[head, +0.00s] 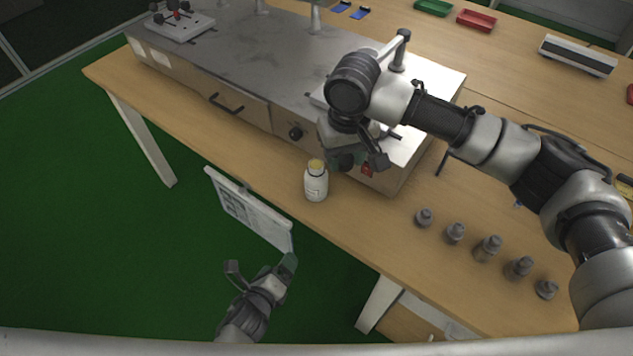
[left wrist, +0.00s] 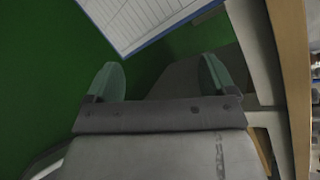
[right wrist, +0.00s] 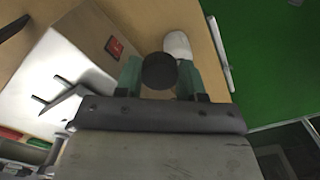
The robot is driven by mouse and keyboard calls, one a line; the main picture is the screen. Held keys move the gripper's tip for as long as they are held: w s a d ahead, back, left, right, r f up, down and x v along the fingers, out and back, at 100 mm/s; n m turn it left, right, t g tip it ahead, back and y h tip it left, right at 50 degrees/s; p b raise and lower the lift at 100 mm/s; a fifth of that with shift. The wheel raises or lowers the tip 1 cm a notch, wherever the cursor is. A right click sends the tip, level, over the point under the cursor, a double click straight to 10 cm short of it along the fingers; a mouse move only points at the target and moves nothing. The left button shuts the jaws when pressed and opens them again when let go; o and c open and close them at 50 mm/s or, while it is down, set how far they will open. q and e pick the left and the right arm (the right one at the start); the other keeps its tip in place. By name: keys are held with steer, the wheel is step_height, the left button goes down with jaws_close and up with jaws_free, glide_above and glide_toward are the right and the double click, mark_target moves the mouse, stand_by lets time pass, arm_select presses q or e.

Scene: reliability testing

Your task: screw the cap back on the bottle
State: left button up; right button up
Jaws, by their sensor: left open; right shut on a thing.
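The white bottle (head: 316,186) stands upright near the front edge of the wooden table, its yellowish top uncovered. It also shows in the right wrist view (right wrist: 178,44), just past the fingertips. My right gripper (head: 360,160) is shut on a dark round cap (right wrist: 160,71), to the right of and apart from the bottle. In the head view the cap is hard to make out. My left gripper (head: 262,268) is open and empty, in front of the table edge over the green floor; its spread fingers show in the left wrist view (left wrist: 161,78).
A metal-topped machine (head: 250,70) stands behind the bottle. A row of several grey weights (head: 488,248) stands on the table (head: 400,240) at right. A printed sheet (head: 248,212) hangs at the table's front edge, near my left gripper. Red and green trays lie at the back.

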step_height(320, 180, up, 2)
steer(key=n, duration=0.1)
glide_above(317, 165)
steer(key=shift+a+r, duration=0.1)
steer(key=shift+r, duration=0.05)
arm_select(q)
steer(key=w+d+r+m+t+h, duration=0.1)
steer(key=d+r+m+t, duration=0.1)
steer(key=r+m, duration=0.4)
steer(key=w+d+r+m+t+h, duration=0.1)
steer(key=r+m, duration=0.4)
steer(key=r, duration=0.5)
steer(key=shift+w+d+r+m+t+h, duration=0.2)
steer(key=shift+w+d+m+t+h, duration=0.3)
steer(key=shift+w, duration=0.3)
steer(key=shift+w+d, duration=0.1)
steer(key=x, duration=1.1)
steer(key=shift+w+d+f, duration=0.15)
steer(key=shift+w+d, duration=0.1)
steer(key=shift+w, duration=0.1)
steer(key=c, duration=1.4)
arm_select(e)
steer(key=shift+f, duration=2.5)
steer(key=shift+f, duration=0.85)
